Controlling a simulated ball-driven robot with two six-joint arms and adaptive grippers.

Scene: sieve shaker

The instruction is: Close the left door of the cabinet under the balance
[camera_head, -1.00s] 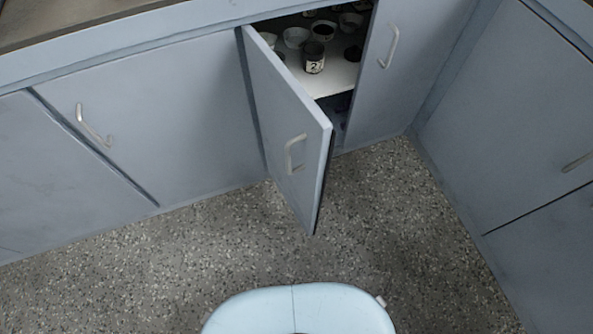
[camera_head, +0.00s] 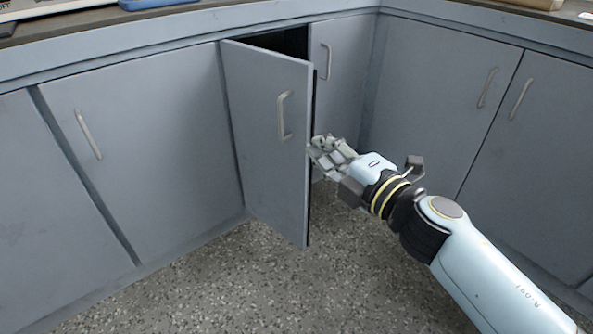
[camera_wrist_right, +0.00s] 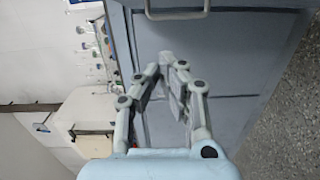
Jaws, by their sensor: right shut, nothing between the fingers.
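The left door (camera_head: 262,130) of the cabinet stands partly open, swung out toward me, with a silver bar handle (camera_head: 283,116) on its front. A dark gap shows behind its top edge; the inside is hidden. The closed right door (camera_head: 338,90) is behind it. My right gripper (camera_head: 320,150) is shut and empty at the free edge of the open door, below and right of its handle; I cannot tell whether it touches. In the right wrist view its fingers (camera_wrist_right: 172,78) converge before a grey cabinet front. My left gripper is out of view.
Closed cabinet doors stand to the left (camera_head: 140,140) and along the right wall (camera_head: 440,100). The speckled floor (camera_head: 220,290) in front is clear.

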